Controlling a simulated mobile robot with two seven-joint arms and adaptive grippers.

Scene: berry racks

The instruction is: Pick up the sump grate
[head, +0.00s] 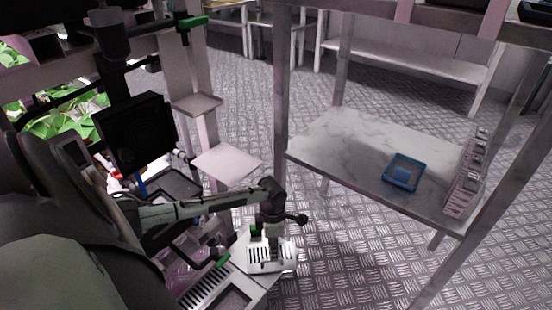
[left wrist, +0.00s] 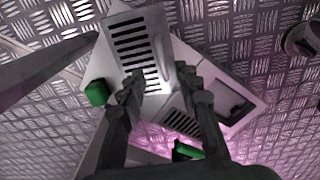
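The sump grate, a pale plate with a row of dark slots, shows in the head view (head: 262,262) on the end of a light platform. It also shows in the left wrist view (left wrist: 131,45), ahead of the fingers, with a raised pale strip along its right side. My left gripper (head: 270,232) points down above the grate. In the left wrist view the two dark fingers (left wrist: 162,80) are apart, with the grate's near part seen between their tips. I cannot tell whether the tips touch it. My right gripper is not in view.
Another slotted section (left wrist: 182,122) and a dark rectangular opening (left wrist: 232,101) lie beside the grate. Green parts (left wrist: 97,92) stick up at the platform's edge. A marble-topped table (head: 345,150) with a blue tray (head: 403,184) stands to the right. Metal floor lies between.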

